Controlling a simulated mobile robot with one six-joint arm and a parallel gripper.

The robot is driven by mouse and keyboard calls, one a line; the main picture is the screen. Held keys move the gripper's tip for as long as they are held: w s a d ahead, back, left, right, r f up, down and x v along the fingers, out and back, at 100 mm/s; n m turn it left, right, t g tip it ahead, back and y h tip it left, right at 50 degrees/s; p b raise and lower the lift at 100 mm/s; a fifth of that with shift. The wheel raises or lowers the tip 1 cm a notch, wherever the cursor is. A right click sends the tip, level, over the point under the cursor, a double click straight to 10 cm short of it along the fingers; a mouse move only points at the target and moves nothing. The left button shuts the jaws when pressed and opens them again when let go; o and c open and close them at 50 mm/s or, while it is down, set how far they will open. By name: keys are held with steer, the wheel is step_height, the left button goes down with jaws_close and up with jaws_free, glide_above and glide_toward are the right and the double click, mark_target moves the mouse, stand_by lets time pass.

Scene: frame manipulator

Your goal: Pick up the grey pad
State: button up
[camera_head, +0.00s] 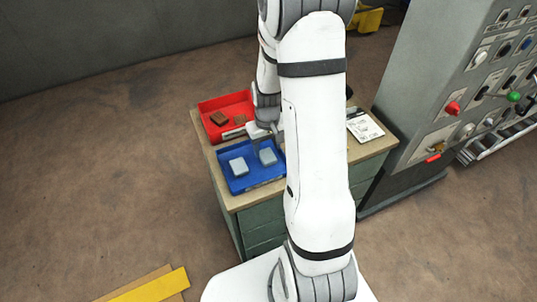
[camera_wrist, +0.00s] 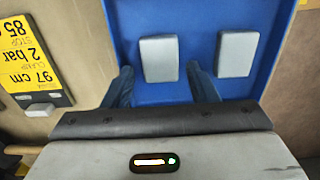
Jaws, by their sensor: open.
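Two grey pads lie flat in the blue tray (camera_head: 238,187) on the cabinet top. In the head view one grey pad (camera_head: 238,167) is at the left and the other grey pad (camera_head: 268,157) is at the right, close below my gripper (camera_head: 266,137). In the wrist view my gripper (camera_wrist: 162,80) is open and empty, its two dark fingers apart. One pad (camera_wrist: 159,58) lies ahead, lined up with the gap between the fingers. The other pad (camera_wrist: 236,53) lies to the right, beyond the right finger. I cannot tell the fingers' height above the tray.
A red tray (camera_head: 207,107) with brown pieces stands behind the blue tray. A white printed sheet (camera_head: 365,126) lies at the cabinet's right. A yellow-and-black label (camera_wrist: 24,50) shows left in the wrist view. A grey control panel (camera_head: 440,90) stands to the right.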

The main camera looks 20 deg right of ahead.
mark_target(267, 155)
steer(key=shift+f, duration=1.7)
steer(key=shift+c, duration=0.4)
steer(key=c, duration=0.7)
